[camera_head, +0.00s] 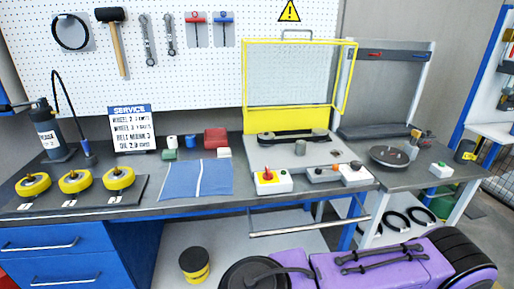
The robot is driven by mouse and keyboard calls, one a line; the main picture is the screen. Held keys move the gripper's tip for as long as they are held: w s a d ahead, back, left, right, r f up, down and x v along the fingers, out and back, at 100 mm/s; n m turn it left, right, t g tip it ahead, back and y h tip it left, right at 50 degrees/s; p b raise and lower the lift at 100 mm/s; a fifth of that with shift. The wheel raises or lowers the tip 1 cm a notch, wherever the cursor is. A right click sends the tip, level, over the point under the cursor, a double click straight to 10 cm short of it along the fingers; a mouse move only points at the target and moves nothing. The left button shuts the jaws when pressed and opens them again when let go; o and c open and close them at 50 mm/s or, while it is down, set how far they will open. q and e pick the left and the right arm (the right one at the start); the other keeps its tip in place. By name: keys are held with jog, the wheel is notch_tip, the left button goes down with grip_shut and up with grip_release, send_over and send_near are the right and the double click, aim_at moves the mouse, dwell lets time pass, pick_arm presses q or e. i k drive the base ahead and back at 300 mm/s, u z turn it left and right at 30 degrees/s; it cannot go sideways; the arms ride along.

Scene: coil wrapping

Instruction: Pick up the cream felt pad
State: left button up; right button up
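I see no piece that is clearly the cream felt pad. The closest match is a small off-white block (224,152) on the grey workbench, just below a red block (216,138) and at the upper right of the blue cloth (197,180). It is too small in the head view to tell its material. Neither of my grippers is in view.
Several small rolls and a green block (169,154) lie left of the red block. Three yellow wheels (75,181) sit on the left. A yellow-framed guard (296,118) stands over the machine. A purple vehicle (380,272) is in front below. The bench front edge is clear around the cloth.

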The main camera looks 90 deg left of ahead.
aim_at(222, 153)
jog(key=k, duration=0.75)
jog(key=u, duration=2.35)
